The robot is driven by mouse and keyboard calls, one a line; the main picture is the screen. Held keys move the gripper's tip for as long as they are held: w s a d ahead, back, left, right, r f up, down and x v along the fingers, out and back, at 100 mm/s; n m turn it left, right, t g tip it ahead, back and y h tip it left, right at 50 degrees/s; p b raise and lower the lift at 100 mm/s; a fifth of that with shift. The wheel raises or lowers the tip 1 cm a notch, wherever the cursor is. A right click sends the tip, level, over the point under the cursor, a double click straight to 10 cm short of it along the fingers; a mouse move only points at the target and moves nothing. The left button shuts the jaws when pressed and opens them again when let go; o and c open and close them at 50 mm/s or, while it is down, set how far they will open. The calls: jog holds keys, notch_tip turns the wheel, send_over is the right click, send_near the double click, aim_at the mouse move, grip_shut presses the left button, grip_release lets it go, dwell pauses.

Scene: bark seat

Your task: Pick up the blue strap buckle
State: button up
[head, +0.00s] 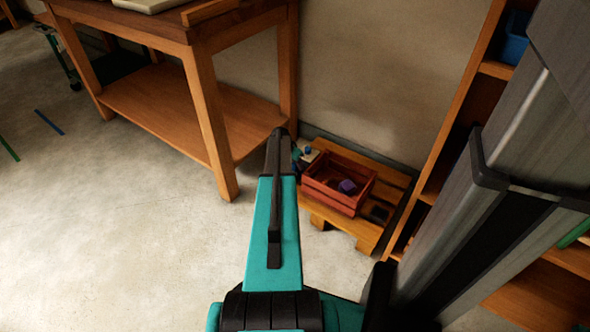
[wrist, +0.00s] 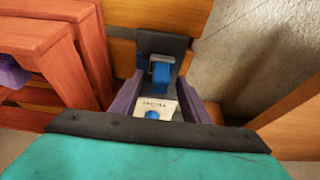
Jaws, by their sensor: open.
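The blue strap buckle (wrist: 161,72) shows in the wrist view as a blue band on a dark backing, over the wooden slats. A white label card (wrist: 157,106) with dark lettering and a blue spot lies just nearer to me. My gripper (wrist: 162,92) is open, with one purple-grey finger on each side of the card and the buckle just beyond, roughly centred between them. I cannot tell how far above they are.
A red slatted crate (head: 338,183) holding a purple object (head: 348,187) stands on a wooden pallet (head: 357,232), close left of my gripper in the wrist view (wrist: 58,62). A wooden workbench (head: 212,120) stands left, shelving (head: 455,130) right. Floor at left is mostly clear.

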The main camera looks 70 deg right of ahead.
aim_at(294, 163)
dwell(0.3)
grip_shut()
jog(key=shift+r, duration=0.1)
notch_tip(294, 163, up, 10)
jog(key=p, duration=0.3)
dwell(0.4)
dwell(0.5)
